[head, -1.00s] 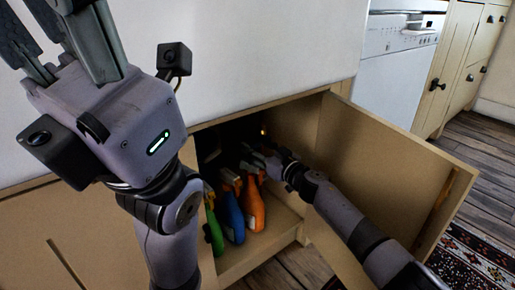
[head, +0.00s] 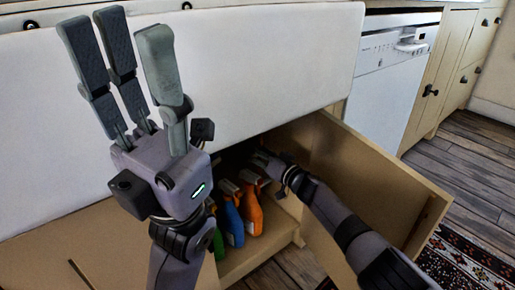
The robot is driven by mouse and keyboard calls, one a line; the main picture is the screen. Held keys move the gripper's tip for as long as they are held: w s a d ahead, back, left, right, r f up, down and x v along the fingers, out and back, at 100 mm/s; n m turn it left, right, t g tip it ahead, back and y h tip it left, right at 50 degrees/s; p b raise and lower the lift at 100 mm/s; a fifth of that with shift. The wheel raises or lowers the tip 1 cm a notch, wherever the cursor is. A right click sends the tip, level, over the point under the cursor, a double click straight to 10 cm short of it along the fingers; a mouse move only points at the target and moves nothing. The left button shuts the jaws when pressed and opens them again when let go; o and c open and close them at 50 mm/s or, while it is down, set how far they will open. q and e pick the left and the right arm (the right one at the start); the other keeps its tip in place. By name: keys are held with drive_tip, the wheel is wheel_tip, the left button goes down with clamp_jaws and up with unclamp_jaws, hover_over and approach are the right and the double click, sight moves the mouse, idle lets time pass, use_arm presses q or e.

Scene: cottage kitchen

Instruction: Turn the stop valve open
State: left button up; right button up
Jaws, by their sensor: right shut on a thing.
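My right gripper (head: 262,160) reaches into the open under-sink cabinet (head: 232,264). It is shut on what appears to be the stop valve, deep in the dark interior behind the spray bottles. The valve is hidden by the gripper and the shadow, so its handle position cannot be made out. My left gripper (head: 125,38) is raised in front of the white sink front at the left, fingers spread upward. It is open and empty.
An orange spray bottle (head: 251,212), a blue one (head: 233,224) and a partly hidden green one (head: 218,244) stand close below my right gripper. The open cabinet door (head: 385,185) flanks my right arm. A white dishwasher (head: 392,85) stands behind it.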

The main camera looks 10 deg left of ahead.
drive_tip(key=shift+w+a+r+m, duration=0.15)
drive_tip(key=shift+a+r+m, duration=0.05)
drive_tip(key=shift+r+m, duration=0.65)
drive_tip(key=shift+r, duration=0.15)
drive_tip(key=o, duration=1.5)
drive_tip(key=shift+a, duration=0.1)
drive_tip(key=shift+o, duration=0.5)
drive_tip(key=shift+w+f, duration=0.1)
drive_tip(key=shift+f, duration=0.1)
drive_tip(key=shift+d+f, duration=0.2)
drive_tip(key=shift+d, duration=0.1)
wheel_tip(320, 180, up, 10)
drive_tip(key=shift+c, duration=0.2)
